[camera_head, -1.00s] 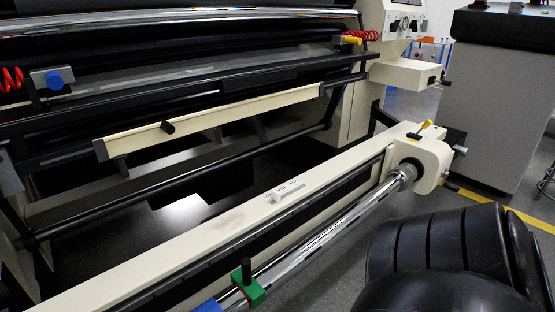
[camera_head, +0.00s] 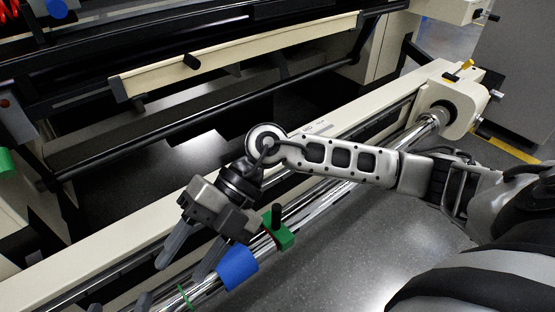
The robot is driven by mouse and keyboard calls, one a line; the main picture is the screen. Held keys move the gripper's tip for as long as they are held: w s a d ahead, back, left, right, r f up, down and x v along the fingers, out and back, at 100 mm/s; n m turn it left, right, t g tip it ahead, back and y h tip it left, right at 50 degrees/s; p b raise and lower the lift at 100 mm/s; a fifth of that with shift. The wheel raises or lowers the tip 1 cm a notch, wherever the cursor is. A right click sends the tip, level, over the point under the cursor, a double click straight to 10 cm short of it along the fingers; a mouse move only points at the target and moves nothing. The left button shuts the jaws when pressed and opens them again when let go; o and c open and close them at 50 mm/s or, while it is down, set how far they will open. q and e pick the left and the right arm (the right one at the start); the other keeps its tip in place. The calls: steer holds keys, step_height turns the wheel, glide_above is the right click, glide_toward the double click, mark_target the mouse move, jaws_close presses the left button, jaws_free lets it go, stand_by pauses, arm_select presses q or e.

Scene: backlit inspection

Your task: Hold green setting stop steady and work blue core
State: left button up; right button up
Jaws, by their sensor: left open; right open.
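The green setting stop (camera_head: 284,238), a block with a black upright knob, sits on the chrome shaft (camera_head: 310,208). The blue core (camera_head: 238,267) is around the same shaft, just below and left of the stop. My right gripper (camera_head: 179,272) comes in from the right, its arm crossing above the shaft. It is open and empty, fingers pointing down-left, left of the blue core; one finger is close to the core, and contact cannot be told. My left gripper (camera_head: 121,302) shows only as grey fingertips at the bottom edge, open, left of the core.
A thin green ring (camera_head: 185,297) is on the shaft's lower end. The cream beam (camera_head: 110,240) runs alongside the shaft to the cream end housing (camera_head: 449,100). A cream bar with a black knob (camera_head: 240,62) is behind. Grey floor (camera_head: 330,262) is open at the right front.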

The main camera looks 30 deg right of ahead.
steer(key=w+d+f+m+t+h, duration=0.1)
steer(key=w+d+f+h, duration=0.15)
steer(key=d, duration=0.35)
steer(key=w+d+f+t+h, duration=0.1)
steer(key=w+d+h, duration=0.3)
steer(key=d, duration=0.2)
steer(key=r+m+t+h, duration=0.1)
steer(key=m+t+h, duration=0.15)
steer(key=h, duration=0.25)
glide_above(277, 213)
steer(key=w+d, duration=0.1)
steer(key=shift+g, duration=0.55)
step_height(277, 213, down, 13)
steer(key=b, duration=0.4)
steer(key=shift+w+a+f+b, duration=0.15)
steer(key=shift+b, duration=0.25)
arm_select(q)
steer(key=shift+w+d+r+n+t+h, duration=0.2)
steer(key=shift+d+r+n+t+h, duration=0.15)
steer(key=shift+r+h, duration=0.2)
steer(key=shift+w+d+r+n+t+h, duration=0.2)
steer(key=shift+d+r+n+t+h, duration=0.05)
steer(key=shift+d+r+n+h, duration=0.25)
arm_select(e)
steer(key=shift+f, duration=0.75)
arm_select(q)
steer(key=shift+a, duration=0.1)
